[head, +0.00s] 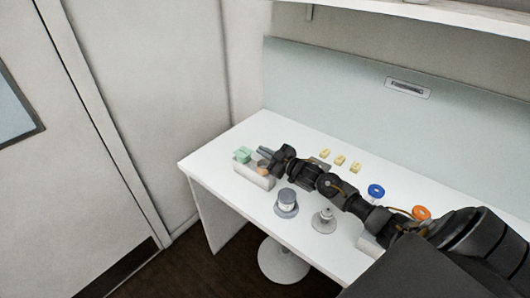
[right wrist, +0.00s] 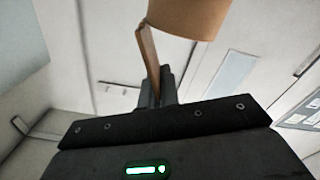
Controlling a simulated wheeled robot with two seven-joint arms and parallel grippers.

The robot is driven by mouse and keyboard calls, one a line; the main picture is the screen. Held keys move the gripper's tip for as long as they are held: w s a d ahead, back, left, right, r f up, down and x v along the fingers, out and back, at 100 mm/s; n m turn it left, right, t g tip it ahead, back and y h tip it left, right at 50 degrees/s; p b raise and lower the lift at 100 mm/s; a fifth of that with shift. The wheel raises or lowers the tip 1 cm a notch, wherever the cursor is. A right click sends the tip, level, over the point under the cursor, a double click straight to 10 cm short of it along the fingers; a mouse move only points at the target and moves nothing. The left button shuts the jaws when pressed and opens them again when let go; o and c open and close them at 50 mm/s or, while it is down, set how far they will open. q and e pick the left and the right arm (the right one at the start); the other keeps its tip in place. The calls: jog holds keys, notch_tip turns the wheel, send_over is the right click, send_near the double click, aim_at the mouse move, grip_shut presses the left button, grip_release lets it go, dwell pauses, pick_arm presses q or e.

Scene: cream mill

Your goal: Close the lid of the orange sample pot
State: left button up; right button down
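The orange sample pot (head: 263,168) stands in a pale rack (head: 252,177) at the left end of the white desk, partly hidden by my right gripper. In the right wrist view the pot (right wrist: 190,16) shows large at the top edge, cut off by the frame. Its lid (right wrist: 148,58) shows as a thin brown strip, edge-on and raised at an angle to the pot. My right gripper (head: 264,151) is at the pot, its fingers together close to the lid; I cannot tell whether they touch it. My left gripper is not in view.
A green pot (head: 243,154) stands beside the orange one. A grey-blue jar (head: 286,203) and a small metal-topped stand (head: 324,219) are near the front edge.

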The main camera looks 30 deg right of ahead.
jog(key=c, duration=1.6)
grip_release()
jog(key=shift+c, duration=0.2)
jog(key=shift+s+d+p, duration=0.1)
jog(key=shift+s+p, duration=0.2)
jog(key=shift+s, duration=0.05)
jog(key=p+v, duration=0.3)
jog(key=v, duration=0.7)
